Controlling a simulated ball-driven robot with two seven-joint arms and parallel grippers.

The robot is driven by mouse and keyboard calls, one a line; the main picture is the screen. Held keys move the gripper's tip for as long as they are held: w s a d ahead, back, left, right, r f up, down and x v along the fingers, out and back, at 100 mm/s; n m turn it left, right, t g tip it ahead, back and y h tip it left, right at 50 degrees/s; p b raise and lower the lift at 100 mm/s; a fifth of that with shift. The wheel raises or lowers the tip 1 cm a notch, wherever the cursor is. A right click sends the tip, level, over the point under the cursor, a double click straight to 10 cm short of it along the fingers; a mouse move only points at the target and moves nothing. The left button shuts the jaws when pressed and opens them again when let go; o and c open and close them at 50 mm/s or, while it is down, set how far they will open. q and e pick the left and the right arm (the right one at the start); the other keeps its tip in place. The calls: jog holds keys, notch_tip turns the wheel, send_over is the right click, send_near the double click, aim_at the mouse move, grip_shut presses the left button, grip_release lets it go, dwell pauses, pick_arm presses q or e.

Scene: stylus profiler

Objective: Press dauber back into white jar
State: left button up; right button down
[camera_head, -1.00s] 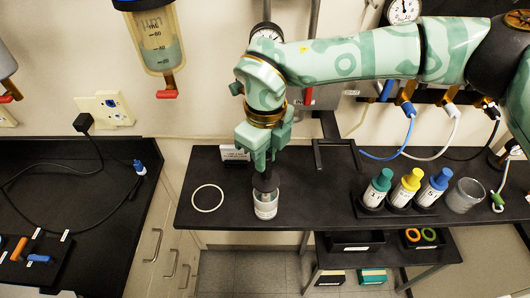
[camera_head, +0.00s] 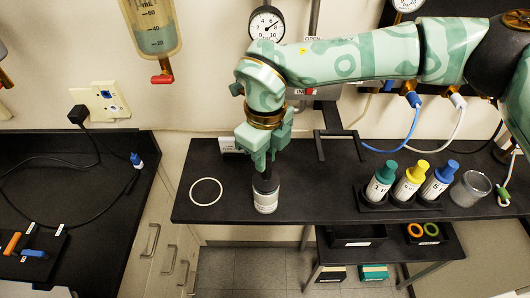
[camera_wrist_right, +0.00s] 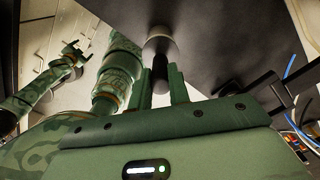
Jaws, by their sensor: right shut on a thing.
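The white jar (camera_head: 265,203) stands upright on the black bench top, with a pale label around its body. My right gripper (camera_head: 262,171) is directly above it, pointing down, shut on the black dauber (camera_head: 265,181). The dauber meets the jar's mouth; its lower end is hidden, so I cannot tell how deep it sits. In the right wrist view the right gripper's fingers (camera_wrist_right: 163,90) flank the dark dauber, with the jar (camera_wrist_right: 158,50) beyond. My left gripper (camera_wrist_right: 74,52) shows small at the left there, its fingers apart and empty, away from the jar.
A white ring (camera_head: 206,191) lies left of the jar. A rack with green-, yellow- and blue-topped bottles (camera_head: 408,188) and a clear beaker (camera_head: 470,188) stand to the right. A black bracket (camera_head: 339,146) is behind. The bench's front edge is close to the jar.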

jog(key=shift+f+b, duration=0.45)
jog(key=shift+f, duration=0.35)
jog(key=c, duration=1.2)
grip_release()
jog(key=shift+c, duration=0.2)
jog(key=shift+c, duration=0.4)
jog(key=shift+r+p, duration=1.9)
jog(key=shift+r, duration=1.7)
